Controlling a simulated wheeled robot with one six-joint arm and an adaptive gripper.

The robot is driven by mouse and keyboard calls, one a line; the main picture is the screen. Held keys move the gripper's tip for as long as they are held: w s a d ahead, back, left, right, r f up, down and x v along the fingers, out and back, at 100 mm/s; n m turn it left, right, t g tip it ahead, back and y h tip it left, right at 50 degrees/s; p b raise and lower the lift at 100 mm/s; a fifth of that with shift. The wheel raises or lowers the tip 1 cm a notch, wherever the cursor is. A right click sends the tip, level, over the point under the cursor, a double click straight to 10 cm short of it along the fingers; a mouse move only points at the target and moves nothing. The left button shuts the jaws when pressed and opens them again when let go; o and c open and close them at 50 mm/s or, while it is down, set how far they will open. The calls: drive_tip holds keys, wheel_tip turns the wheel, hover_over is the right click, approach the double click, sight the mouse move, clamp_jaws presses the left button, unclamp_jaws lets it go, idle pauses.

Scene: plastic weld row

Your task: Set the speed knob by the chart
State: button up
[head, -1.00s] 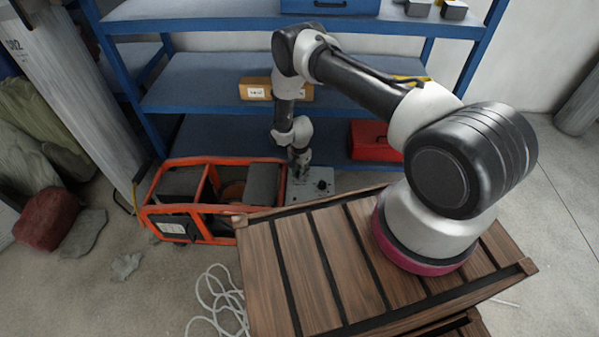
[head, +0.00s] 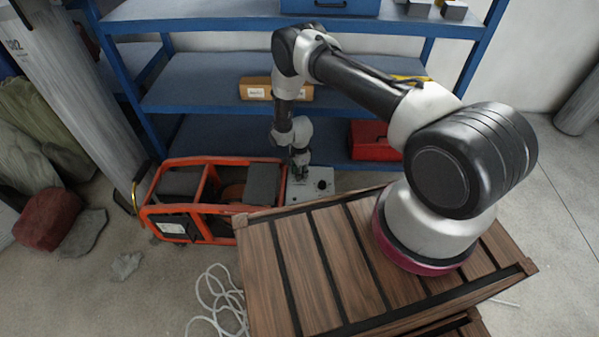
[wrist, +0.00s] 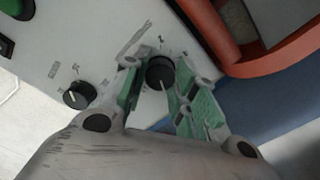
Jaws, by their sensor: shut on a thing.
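The grey control panel (head: 311,194) lies beside the orange-framed machine in the head view and fills the upper left of the wrist view (wrist: 110,45). My gripper (wrist: 159,77) is shut on a black knob (wrist: 160,70), with one green-padded finger on each side. A short white line on this knob points down in the picture. A second black knob (wrist: 79,95) sits to the left, free, with a white line pointing left. Markings around both knobs are too small to read. A white label with dark print (head: 172,228), perhaps the chart, is on the machine's front.
The orange machine frame (head: 206,200) stands close left of the panel. A green switch (wrist: 12,8) is at the panel's corner. The slatted wooden crate (head: 318,260) is in front, blue shelves (head: 200,95) behind. A white cable (head: 215,300) lies on the floor.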

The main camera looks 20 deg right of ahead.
drive_tip(key=o, duration=1)
drive_tip(key=shift+o, duration=0.2)
drive_tip(key=shift+w+r, duration=0.1)
drive_tip(key=shift+r, duration=0.15)
wheel_tip(320, 180, up, 12)
drive_tip(key=shift+f, duration=0.25)
